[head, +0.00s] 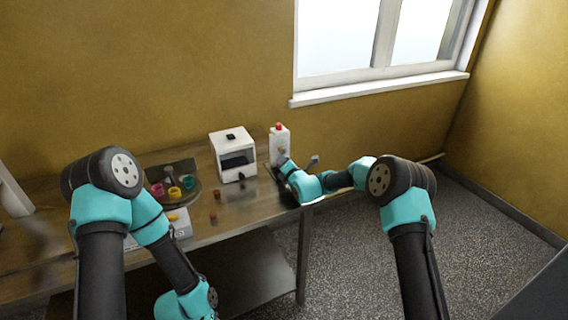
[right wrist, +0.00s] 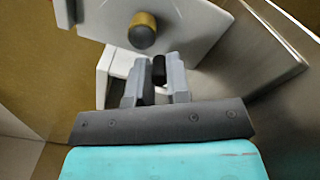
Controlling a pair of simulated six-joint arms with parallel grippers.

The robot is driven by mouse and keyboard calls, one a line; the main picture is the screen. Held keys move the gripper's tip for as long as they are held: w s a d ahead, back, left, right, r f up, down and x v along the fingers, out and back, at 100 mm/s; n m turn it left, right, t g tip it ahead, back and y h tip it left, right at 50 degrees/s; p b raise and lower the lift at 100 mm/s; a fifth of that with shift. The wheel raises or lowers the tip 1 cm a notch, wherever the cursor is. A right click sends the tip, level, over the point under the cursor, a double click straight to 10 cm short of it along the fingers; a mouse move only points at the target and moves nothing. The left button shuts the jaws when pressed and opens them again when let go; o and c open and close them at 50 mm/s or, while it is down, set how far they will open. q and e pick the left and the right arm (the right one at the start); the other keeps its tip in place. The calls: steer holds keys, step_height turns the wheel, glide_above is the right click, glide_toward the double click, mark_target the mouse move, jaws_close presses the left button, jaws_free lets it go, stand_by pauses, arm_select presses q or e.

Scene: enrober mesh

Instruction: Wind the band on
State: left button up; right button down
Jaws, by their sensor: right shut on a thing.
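A white upright unit with a red top (head: 280,146) stands at the table's right end. My right gripper (head: 283,161) is at its front, low down. In the right wrist view the right gripper (right wrist: 156,82) is shut on a small black grip (right wrist: 159,70), upright between the fingers. Beyond the fingers is a pale plate (right wrist: 185,22) with a brass knob (right wrist: 143,28) that has a dark end. I cannot tell how the black grip joins the unit, and no band is clear to me. My left arm bends down at the table's front; its gripper is out of view.
A white box with a dark window (head: 234,157) stands left of the unit. A dark round tray (head: 187,199) holds coloured cups. Two small brown pieces, one of them nearer the front (head: 213,219), lie on the wooden table (head: 240,212). A white device (head: 181,229) sits near the front edge.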

steer(key=c, duration=1.1)
jaws_free()
steer(key=shift+s, duration=0.1)
steer(key=v, duration=1.7)
steer(key=shift+s, duration=0.1)
